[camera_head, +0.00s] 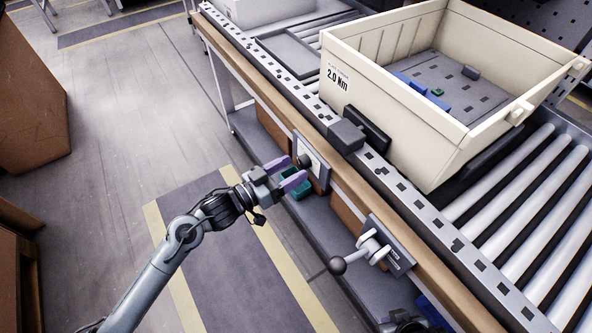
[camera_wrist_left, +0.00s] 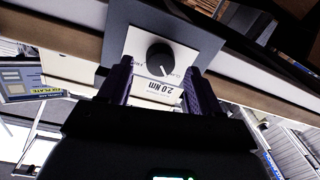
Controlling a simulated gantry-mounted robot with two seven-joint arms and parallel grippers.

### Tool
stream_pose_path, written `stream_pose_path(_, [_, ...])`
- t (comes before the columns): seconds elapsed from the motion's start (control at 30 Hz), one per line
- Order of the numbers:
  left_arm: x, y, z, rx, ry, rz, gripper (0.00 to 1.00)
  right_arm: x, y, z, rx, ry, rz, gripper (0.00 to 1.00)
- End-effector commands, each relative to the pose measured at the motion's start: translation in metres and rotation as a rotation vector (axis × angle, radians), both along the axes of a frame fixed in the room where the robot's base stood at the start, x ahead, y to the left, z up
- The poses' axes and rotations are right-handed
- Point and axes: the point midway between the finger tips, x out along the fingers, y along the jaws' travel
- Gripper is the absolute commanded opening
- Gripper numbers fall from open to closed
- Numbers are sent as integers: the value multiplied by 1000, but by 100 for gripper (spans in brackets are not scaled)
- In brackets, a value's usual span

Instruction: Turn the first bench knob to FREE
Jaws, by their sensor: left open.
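The bench knob is a dark round knob (camera_wrist_left: 160,60) with a white pointer line, on a white plate (camera_wrist_left: 193,45) with a grey surround, in the left wrist view. The head view shows this knob (camera_head: 304,160) on the bench's front face. My left gripper (camera_head: 287,170) is open, its purple fingers just in front of the plate. In the wrist view, the fingertips (camera_wrist_left: 158,72) are on either side of the knob's lower part; I cannot tell whether they touch it. My right gripper is not in view.
A cream bin (camera_head: 400,110) marked "2.0 Nm" stands on the roller conveyor (camera_head: 510,195). A lever with a ball end (camera_head: 338,265) sticks out from the bench front, right of the knob. A lower shelf (camera_head: 335,240) runs below.

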Motion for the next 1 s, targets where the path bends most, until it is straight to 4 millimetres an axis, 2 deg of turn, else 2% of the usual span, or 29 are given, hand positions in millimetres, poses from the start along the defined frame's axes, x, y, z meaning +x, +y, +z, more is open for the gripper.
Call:
stream_pose_path(0.03, [4, -5, -3, -1, -1, 0, 64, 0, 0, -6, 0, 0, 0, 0])
stream_pose_path(0.2, [11, -15, -1, -1, -1, 0, 64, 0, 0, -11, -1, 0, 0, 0])
stream_pose_path(0.57, [14, -18, 0, 1, 1, 1, 64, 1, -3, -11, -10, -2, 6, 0])
stream_pose_path(0.67, [13, -18, 0, 1, 1, 1, 52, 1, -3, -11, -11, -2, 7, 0])
stream_pose_path(0.93, [13, -18, 0, 1, 1, 0, 10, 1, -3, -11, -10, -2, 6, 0])
stream_pose_path(1.0, [13, -18, 0, 2, 0, 1, 8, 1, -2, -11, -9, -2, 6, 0])
